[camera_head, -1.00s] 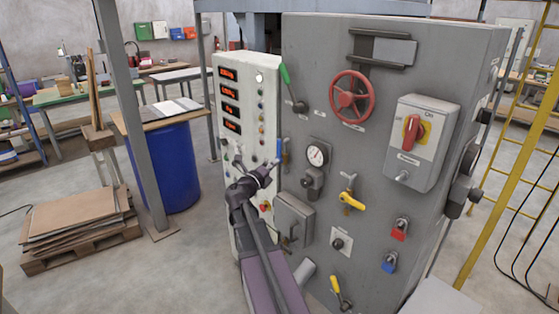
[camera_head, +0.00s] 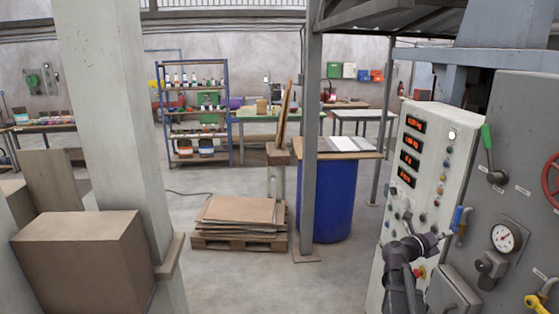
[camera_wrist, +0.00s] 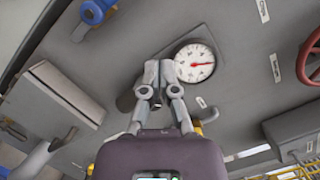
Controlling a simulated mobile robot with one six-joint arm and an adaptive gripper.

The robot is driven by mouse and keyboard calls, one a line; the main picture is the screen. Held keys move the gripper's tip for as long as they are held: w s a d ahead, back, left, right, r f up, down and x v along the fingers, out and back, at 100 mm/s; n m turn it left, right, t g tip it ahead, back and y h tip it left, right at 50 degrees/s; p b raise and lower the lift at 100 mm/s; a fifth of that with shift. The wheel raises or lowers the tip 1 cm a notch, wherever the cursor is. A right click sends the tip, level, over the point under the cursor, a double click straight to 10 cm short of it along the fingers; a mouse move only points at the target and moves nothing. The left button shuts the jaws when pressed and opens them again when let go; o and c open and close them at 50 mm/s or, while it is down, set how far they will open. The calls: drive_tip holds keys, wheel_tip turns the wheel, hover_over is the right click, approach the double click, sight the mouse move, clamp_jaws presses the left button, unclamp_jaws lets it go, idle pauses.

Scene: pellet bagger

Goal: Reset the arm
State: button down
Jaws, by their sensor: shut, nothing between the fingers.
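My arm rises from the bottom right of the head view, in front of the machine's control panels. My gripper (camera_head: 443,237) is just below and left of the blue-handled lever (camera_head: 458,218). In the wrist view my gripper (camera_wrist: 158,72) has its fingertips together with nothing between them. They point at the grey panel, just left of the round pressure gauge (camera_wrist: 194,62), and partly cover a fitting behind them. The blue handle (camera_wrist: 93,12) shows at the top left of the wrist view. I cannot tell the exact gap from the fingertips to the panel.
The white panel with red displays (camera_head: 410,150) and the grey cabinet with a green-handled lever (camera_head: 489,140) stand close at the right. A blue drum (camera_head: 328,200), a pallet of cardboard (camera_head: 238,215) and a pale pillar (camera_head: 115,130) stand leftward. Open floor lies between pillar and pallet.

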drive_tip(key=s+a+f+m+g+y, duration=0.35)
drive_tip(key=a+f+m+y, duration=0.55)
drive_tip(key=a+f+m, duration=0.85)
drive_tip(key=s+a+f+m+y, duration=0.1)
drive_tip(key=s+a+m+y, duration=0.1)
drive_tip(key=a+m, duration=0.3)
drive_tip(key=s+a+f+m+y, duration=0.1)
drive_tip(key=s+a+m+y, duration=0.2)
drive_tip(key=a, duration=0.6)
drive_tip(key=s+a+f+m+y+b, duration=0.1)
drive_tip(key=s+a+f+m+y, duration=0.1)
drive_tip(key=a+m+y, duration=0.2)
drive_tip(key=a+m+g, duration=0.1)
drive_tip(key=a+m, duration=0.1)
drive_tip(key=a, duration=0.1)
drive_tip(key=shift+s+a+m+y, duration=0.15)
drive_tip(key=shift+s+m+y, duration=0.1)
drive_tip(key=shift+m+y, duration=0.15)
